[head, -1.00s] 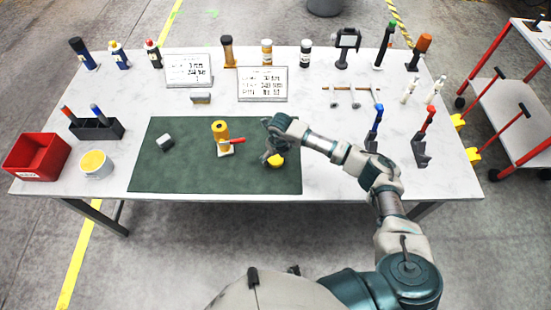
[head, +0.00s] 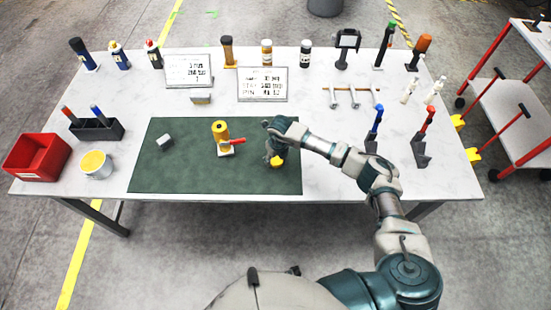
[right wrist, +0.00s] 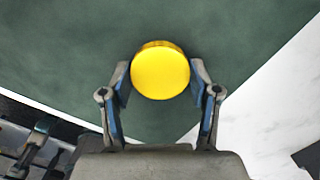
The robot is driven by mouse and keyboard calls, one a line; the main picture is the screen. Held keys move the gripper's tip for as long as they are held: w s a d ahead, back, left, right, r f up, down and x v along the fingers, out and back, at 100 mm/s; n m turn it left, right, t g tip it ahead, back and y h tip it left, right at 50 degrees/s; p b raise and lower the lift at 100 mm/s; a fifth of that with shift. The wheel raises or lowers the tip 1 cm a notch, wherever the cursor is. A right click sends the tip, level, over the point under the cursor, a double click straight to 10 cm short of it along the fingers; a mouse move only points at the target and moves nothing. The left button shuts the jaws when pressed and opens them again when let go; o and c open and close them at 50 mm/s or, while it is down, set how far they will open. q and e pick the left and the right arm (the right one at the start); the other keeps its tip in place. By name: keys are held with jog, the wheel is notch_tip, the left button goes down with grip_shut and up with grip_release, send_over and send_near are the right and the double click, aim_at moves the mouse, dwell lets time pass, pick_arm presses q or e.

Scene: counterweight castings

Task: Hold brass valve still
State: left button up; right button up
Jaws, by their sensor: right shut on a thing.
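The brass valve (head: 221,135), a yellow upright cylinder with a red lever sticking out to the right, stands on the green mat (head: 200,180). My right gripper (head: 277,154) is to the right of the valve, apart from it, low over the mat. It is shut on a round yellow piece (head: 275,162). In the right wrist view this yellow piece (right wrist: 160,72) shows as a flat bright disc between the two fingertips of the gripper (right wrist: 161,66). My left gripper is not in view.
Two sign boards, bottles and tools line the back. The front of the mat is clear.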

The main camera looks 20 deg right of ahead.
aim_at(276, 159)
jog(key=shift+r, duration=0.1)
notch_tip(276, 159, up, 3)
jog(key=shift+r+b, duration=0.2)
jog(key=shift+b, duration=0.15)
jog(key=s+a, duration=0.1)
jog(key=s, duration=0.3)
jog(key=s+a, duration=0.1)
jog(key=s, duration=0.4)
jog(key=s+a+r+b, duration=0.1)
jog(key=s, duration=0.4)
jog(key=shift+s+a+r, duration=0.1)
jog(key=shift+s+a, duration=0.05)
jog(key=shift+s, duration=0.05)
jog(key=shift+s+a+r, duration=0.1)
jog(key=shift+s+a, duration=0.05)
jog(key=shift+s, duration=0.4)
